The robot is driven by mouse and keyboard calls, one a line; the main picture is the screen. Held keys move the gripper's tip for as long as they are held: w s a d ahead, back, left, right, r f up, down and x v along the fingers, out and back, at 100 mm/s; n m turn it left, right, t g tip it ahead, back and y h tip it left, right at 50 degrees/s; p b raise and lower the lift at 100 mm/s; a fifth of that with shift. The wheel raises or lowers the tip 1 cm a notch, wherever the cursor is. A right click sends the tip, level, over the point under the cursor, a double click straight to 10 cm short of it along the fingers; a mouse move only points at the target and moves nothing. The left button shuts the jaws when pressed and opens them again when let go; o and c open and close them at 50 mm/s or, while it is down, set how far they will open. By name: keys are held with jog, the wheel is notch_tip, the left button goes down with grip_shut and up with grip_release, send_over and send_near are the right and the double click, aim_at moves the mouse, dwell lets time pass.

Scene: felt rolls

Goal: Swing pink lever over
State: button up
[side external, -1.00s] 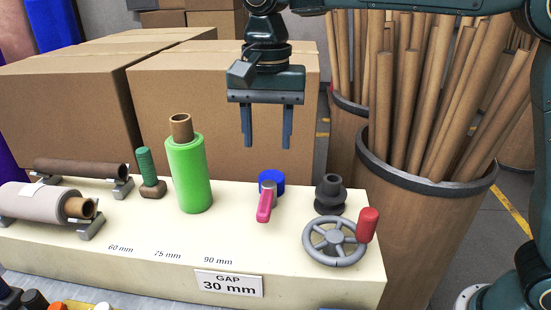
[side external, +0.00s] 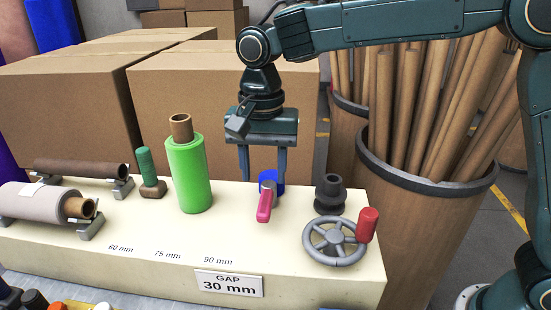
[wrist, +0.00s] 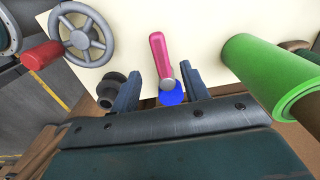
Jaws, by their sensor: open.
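The pink lever (side external: 265,204) sits on the cream bench top, with its handle pointing toward the bench's front edge. Its grey pivot end lies at a blue round base (side external: 279,182). In the wrist view the pink lever (wrist: 158,53) shows beyond and between the fingers, with the blue base (wrist: 172,96) nearer to me. My gripper (side external: 263,178) is open and points down, over or just behind the lever's pivot end. Its fingers (wrist: 158,88) stand on either side of the pivot in the wrist view. I cannot tell whether they touch anything.
A green roll (side external: 188,175) stands upright left of the lever. A dark ribbed knob (side external: 330,193) and a grey handwheel (side external: 335,243) with a red grip (side external: 367,225) are to its right. A large cardboard box (side external: 200,90) stands behind. A GAP 30 mm sign (side external: 229,284) is at the front.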

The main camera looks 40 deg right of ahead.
aim_at(264, 204)
notch_tip(264, 204, down, 7)
jog(key=shift+f, duration=0.15)
dwell(0.4)
grip_shut()
